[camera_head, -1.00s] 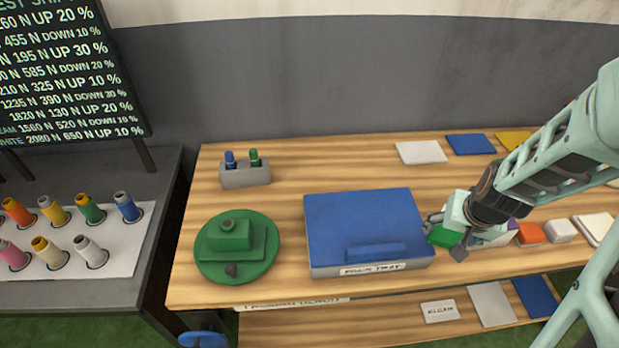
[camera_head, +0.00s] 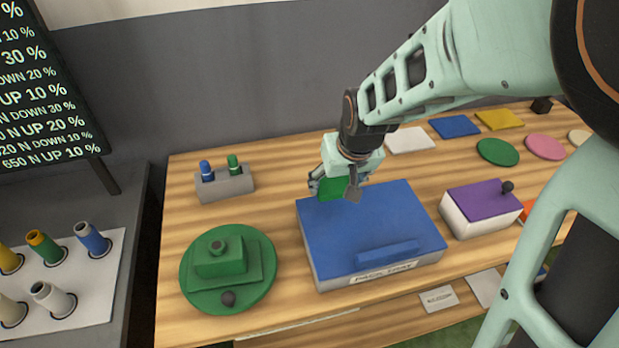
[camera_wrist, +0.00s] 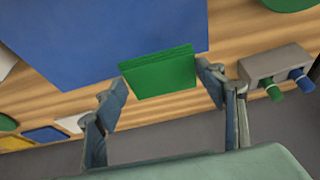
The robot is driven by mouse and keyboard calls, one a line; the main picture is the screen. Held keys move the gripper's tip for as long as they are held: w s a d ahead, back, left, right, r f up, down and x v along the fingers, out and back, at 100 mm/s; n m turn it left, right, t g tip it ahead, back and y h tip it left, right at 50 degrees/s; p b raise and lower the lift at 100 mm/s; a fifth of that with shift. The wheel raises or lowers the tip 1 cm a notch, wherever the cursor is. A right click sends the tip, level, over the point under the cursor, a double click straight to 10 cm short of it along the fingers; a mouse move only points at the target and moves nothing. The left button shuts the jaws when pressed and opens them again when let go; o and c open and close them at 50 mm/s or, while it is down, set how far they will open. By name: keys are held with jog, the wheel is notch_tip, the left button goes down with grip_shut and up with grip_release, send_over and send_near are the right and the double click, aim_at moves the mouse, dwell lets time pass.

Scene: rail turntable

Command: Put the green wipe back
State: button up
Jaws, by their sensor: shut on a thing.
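My gripper (camera_head: 335,188) is shut on the green wipe (camera_head: 330,187), a flat green block held by its edges. It hangs above the back left part of the blue-topped pack tray (camera_head: 365,215). In the wrist view, the green wipe (camera_wrist: 158,74) spans between the two fingers of my gripper (camera_wrist: 164,90), with the blue tray top (camera_wrist: 100,35) beyond it. The wrist view does not show clearly how high the wipe is above the tray.
A grey holder (camera_head: 226,184) with blue and green markers stands at the back left. A round green stand (camera_head: 200,300) with stepped green blocks is left of the tray. A purple-topped white box (camera_head: 484,212) is on its right. Coloured pads, including a white one (camera_head: 408,140), line the back.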

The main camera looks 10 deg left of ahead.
jog(key=shift+a, duration=0.65)
jog(key=shift+w+a+f, duration=0.1)
jog(key=shift+w+a, duration=0.1)
jog(key=shift+a, duration=0.05)
jog(key=p, duration=0.2)
send_near(306, 185)
jog(key=shift+w+a+f, duration=0.2)
jog(key=shift+w+f, duration=0.4)
jog(key=shift+p+x, duration=0.3)
jog(key=shift+x, duration=0.5)
jog(key=shift+w+a+f+p, duration=0.15)
jog(key=shift+f+p, duration=0.25)
jog(key=shift+f, duration=1)
